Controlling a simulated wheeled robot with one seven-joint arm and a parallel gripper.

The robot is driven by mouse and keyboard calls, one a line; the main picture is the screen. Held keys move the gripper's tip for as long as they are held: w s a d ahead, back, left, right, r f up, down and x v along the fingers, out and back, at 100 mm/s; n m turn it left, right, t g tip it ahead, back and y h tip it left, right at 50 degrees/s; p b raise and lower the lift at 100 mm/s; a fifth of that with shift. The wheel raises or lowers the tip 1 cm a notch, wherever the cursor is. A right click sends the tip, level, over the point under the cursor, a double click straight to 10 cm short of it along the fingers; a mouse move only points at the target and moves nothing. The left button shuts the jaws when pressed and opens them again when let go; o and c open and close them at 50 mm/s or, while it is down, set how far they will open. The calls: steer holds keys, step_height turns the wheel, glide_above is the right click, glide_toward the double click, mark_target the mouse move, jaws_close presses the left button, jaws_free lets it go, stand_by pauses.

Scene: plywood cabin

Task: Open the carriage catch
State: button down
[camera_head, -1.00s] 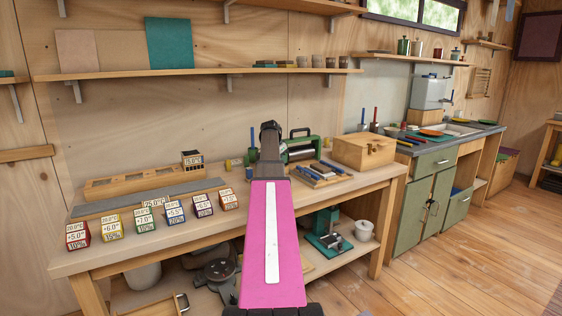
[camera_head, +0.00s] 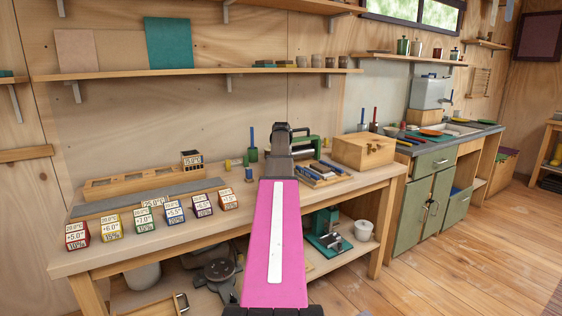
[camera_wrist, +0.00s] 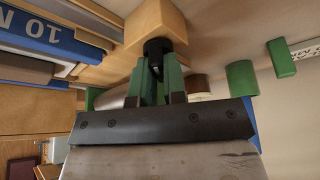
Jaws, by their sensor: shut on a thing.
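My gripper (camera_wrist: 157,72) shows in the wrist view, its two fingers closed together on a small dark round knob (camera_wrist: 157,47). The knob sits against a pale wooden block (camera_wrist: 155,20). I cannot tell for sure whether this knob is the carriage catch. In the head view, my dark wrist stands over the back of the workbench, in front of a green device with a dark handle (camera_head: 308,144). My arm hides most of that device, and the fingertips are hidden there too.
The workbench (camera_head: 150,250) carries a row of coloured, labelled blocks (camera_head: 140,218) at left. A wooden box (camera_head: 364,150) and a tray of tools (camera_head: 322,175) are close to the right of my wrist. A shelf (camera_head: 200,73) runs above.

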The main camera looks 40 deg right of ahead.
steer(key=shift+n+y, duration=0.3)
steer(key=shift+n, duration=0.3)
steer(key=c, duration=1.2)
jaws_free()
steer(key=shift+r, duration=0.1)
steer(key=v, duration=1)
steer(key=shift+s+r, duration=0.25)
steer(key=shift+s, duration=0.1)
